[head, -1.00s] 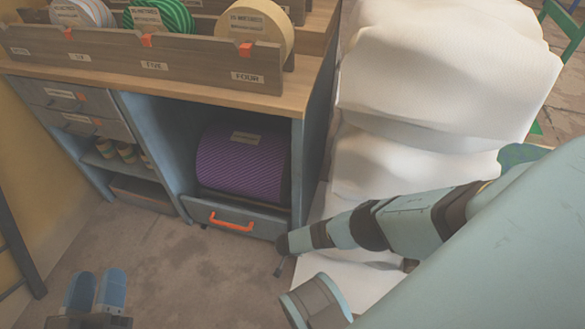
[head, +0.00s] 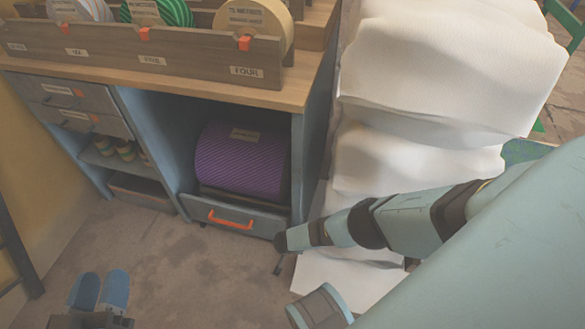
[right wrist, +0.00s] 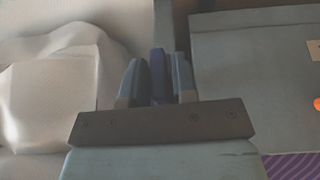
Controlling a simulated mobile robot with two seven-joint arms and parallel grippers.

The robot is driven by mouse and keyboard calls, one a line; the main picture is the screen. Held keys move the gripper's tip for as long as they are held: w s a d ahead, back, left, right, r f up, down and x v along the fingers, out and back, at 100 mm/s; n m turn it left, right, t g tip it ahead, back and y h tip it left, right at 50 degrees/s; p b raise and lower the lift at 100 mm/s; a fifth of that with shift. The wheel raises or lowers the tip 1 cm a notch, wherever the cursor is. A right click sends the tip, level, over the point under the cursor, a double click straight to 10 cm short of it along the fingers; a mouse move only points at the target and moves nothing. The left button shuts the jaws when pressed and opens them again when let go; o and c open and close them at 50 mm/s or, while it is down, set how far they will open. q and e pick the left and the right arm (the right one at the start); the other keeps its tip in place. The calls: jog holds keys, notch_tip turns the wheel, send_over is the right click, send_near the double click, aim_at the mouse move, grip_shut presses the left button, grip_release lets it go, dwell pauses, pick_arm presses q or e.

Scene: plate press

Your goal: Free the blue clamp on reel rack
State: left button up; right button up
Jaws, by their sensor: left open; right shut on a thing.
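The reel rack (head: 145,65) is the wooden holder on top of the bench at the upper left of the head view. It holds several reels, with small orange pieces on its front rail. My left gripper (head: 102,290) is at the bottom left of the head view, open and empty above the floor. In the right wrist view, my right gripper (right wrist: 157,75) is shut on a narrow dark blue piece, the blue clamp (right wrist: 158,78), seen between its two fingers. My right arm reaches in the head view to beside the bench's lower right corner, where the gripper's fingers and the clamp cannot be made out.
The bench has an open bay with a purple reel (head: 242,160) above a drawer with an orange handle (head: 231,222). A large white padded stack (head: 440,80) stands right of the bench. The brown floor (head: 170,265) in front is clear.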

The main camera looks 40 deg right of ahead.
jog(key=shift+w+f+g+h+b, duration=0.1)
jog(key=shift+f+g+h+b, duration=0.15)
jog(key=shift+g+h+b, duration=0.65)
jog(key=shift+n+b, duration=0.3)
jog(key=shift+b, duration=0.4)
jog(key=g+h+b, duration=0.1)
jog(key=g+b, duration=0.1)
jog(key=b, duration=0.1)
jog(key=shift+a+h, duration=0.1)
jog(key=shift+h, duration=0.2)
jog(key=shift+r+n+g+h+b, duration=0.1)
jog(key=shift+n+g+h+b, duration=0.25)
jog(key=shift+b, duration=0.55)
pick_arm(q)
jog(key=w+f+m, duration=0.1)
jog(key=w+a+f+m, duration=0.1)
jog(key=m, duration=0.1)
jog(key=w+f+m, duration=0.1)
jog(key=shift+a+m+t+h, duration=0.3)
jog(key=shift+h, duration=0.1)
pick_arm(e)
jog(key=shift+r, duration=0.1)
jog(key=o, duration=0.7)
pick_arm(q)
jog(key=shift+s, duration=0.1)
